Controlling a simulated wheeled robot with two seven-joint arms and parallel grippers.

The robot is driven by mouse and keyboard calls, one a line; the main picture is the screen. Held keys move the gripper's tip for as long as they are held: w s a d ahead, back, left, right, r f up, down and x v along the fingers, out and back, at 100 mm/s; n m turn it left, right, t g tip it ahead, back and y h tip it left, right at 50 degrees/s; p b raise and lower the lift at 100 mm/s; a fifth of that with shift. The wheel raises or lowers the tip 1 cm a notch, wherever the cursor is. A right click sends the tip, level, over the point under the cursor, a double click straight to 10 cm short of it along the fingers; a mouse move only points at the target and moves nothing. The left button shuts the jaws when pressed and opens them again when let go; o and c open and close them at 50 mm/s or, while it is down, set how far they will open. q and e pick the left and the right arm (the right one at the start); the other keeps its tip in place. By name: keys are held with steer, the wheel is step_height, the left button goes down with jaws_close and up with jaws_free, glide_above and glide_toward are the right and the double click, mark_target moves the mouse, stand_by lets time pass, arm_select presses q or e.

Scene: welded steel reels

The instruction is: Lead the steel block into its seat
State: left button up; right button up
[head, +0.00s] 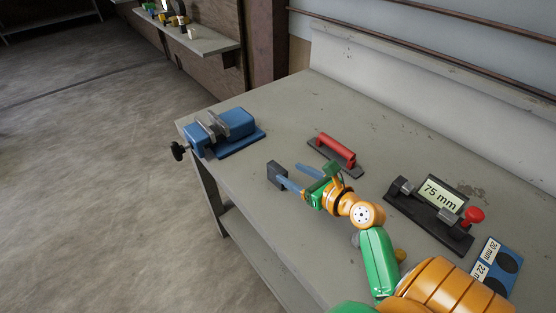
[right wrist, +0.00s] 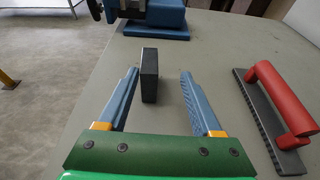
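The steel block (head: 277,174) is a small dark block standing upright on the bench, in front of my right gripper (head: 288,175). In the right wrist view the block (right wrist: 149,75) is between the blue fingers of the right gripper (right wrist: 160,73), nearer the left finger, with gaps on both sides. The right gripper is open and holds nothing. A blue vise (head: 225,130) with grey jaws stands beyond the block at the bench's far left corner; its base also shows in the right wrist view (right wrist: 155,25). I cannot tell which part is the seat. My left gripper is not in view.
A black plate with a red handle (head: 335,150) lies to the right of the gripper. A dark gauge stand marked 75 mm (head: 440,205) with a red knob is farther right, near a blue size card (head: 495,265). The grey bench (head: 290,100) is clear between block and vise.

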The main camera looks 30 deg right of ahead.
mark_target(277, 169)
steer(key=w+a, duration=0.2)
steer(key=shift+a, duration=0.35)
steer(key=x, duration=0.2)
steer(key=shift+w+d+f, duration=0.4)
steer(key=shift+w+f, duration=0.05)
steer(key=shift+s+r, duration=0.2)
steer(key=shift+s, duration=0.05)
steer(key=c, duration=1)
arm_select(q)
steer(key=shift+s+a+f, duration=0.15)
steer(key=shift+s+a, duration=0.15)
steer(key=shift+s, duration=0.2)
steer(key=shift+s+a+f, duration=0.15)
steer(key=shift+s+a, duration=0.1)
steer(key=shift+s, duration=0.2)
arm_select(e)
jaws_close()
